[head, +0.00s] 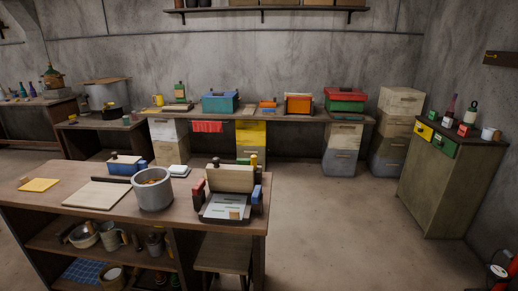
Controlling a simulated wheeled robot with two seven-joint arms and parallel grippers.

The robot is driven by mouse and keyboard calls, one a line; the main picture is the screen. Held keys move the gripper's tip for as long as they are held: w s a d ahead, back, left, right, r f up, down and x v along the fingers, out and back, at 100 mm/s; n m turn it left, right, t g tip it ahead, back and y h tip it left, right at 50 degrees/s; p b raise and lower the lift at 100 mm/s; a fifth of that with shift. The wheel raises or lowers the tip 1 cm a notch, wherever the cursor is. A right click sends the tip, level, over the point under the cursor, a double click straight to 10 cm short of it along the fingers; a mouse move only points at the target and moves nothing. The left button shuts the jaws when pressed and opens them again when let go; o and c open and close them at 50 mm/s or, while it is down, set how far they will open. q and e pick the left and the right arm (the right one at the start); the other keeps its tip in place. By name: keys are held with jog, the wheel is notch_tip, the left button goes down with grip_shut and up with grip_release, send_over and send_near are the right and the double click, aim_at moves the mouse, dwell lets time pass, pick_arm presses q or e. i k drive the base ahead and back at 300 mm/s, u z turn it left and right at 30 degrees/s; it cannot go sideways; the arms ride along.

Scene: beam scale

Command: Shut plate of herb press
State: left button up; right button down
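What looks like the herb press (224,209) stands near the right end of the wooden workbench. Its wooden plate (231,178) is raised at the back, tilted up from the dark base. A light sheet and a small brown block (234,215) show on the open base. A red part (197,196) is at its left side and a blue part (257,193) at its right. Neither of my grippers shows in the head view.
A grey metal pot (154,196) stands on the workbench (105,215) just left of the press. A pale board (97,194) lies farther left. A stool (222,255) is below the bench's right end. The floor to the right is open.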

aim_at(221, 177)
jog(key=z, duration=0.1)
jog(key=i, duration=0.75)
jog(key=u, duration=0.55)
jog(key=i, duration=0.6)
jog(key=u, duration=0.5)
